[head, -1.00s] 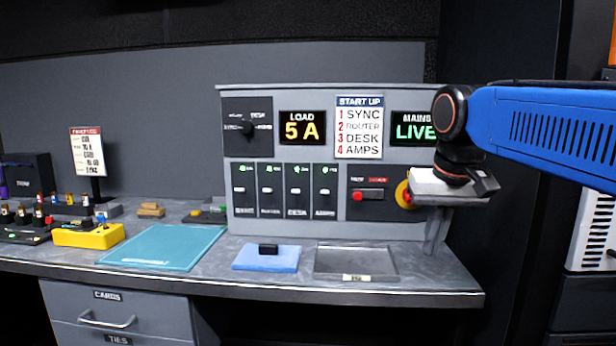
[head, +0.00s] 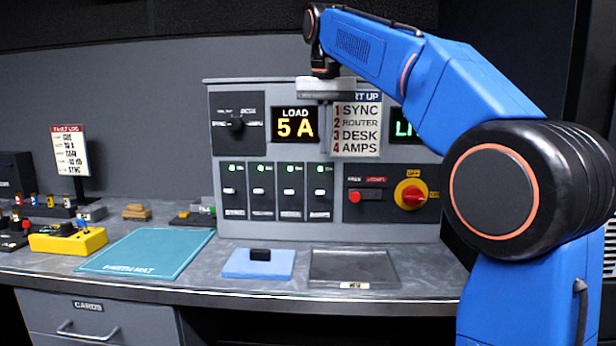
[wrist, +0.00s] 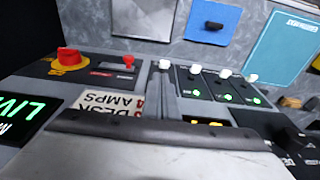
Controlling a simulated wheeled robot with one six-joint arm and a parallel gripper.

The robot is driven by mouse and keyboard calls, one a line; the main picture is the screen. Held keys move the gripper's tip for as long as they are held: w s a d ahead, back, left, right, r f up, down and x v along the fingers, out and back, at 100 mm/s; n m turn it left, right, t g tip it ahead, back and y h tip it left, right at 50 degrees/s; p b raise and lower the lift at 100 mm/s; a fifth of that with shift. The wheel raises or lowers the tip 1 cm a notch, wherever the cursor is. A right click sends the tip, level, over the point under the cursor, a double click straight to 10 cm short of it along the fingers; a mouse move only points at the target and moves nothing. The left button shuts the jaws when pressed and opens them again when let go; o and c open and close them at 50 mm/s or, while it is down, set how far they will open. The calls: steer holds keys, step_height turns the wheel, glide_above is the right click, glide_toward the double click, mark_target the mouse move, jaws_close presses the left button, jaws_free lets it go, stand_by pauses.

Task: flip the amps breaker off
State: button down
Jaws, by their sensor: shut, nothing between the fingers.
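The amps breaker (head: 320,192) is the rightmost of the row of breakers on the grey panel, with a white toggle and a green light lit above it. In the wrist view its white toggle (wrist: 164,64) shows just past my fingertips, and its light is hidden. My gripper (head: 326,150) is shut and empty, fingers pointing down in front of the panel, above the amps breaker. In the wrist view the fingers (wrist: 165,92) cover part of that breaker's plate. I cannot tell how far they are from the panel.
The sync (head: 232,190), router (head: 262,190) and desk (head: 291,191) breakers stand close to the left, with green lights lit. A red-yellow rotary switch (head: 411,195) is to the right. A blue pad (head: 240,265) and shallow tray (head: 350,268) lie below.

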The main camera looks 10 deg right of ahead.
mark_target(320, 193)
steer(key=shift+w+a+r, duration=0.25)
steer(key=shift+w+a, duration=0.2)
steer(key=shift+w, duration=0.05)
steer(key=shift+f, duration=0.1)
steer(key=f, duration=0.3)
steer(key=w+f, duration=0.1)
steer(key=f, duration=0.5)
steer(key=shift+w+d+f, duration=0.2)
steer(key=shift+d+f, duration=0.05)
steer(key=shift+f, duration=0.1)
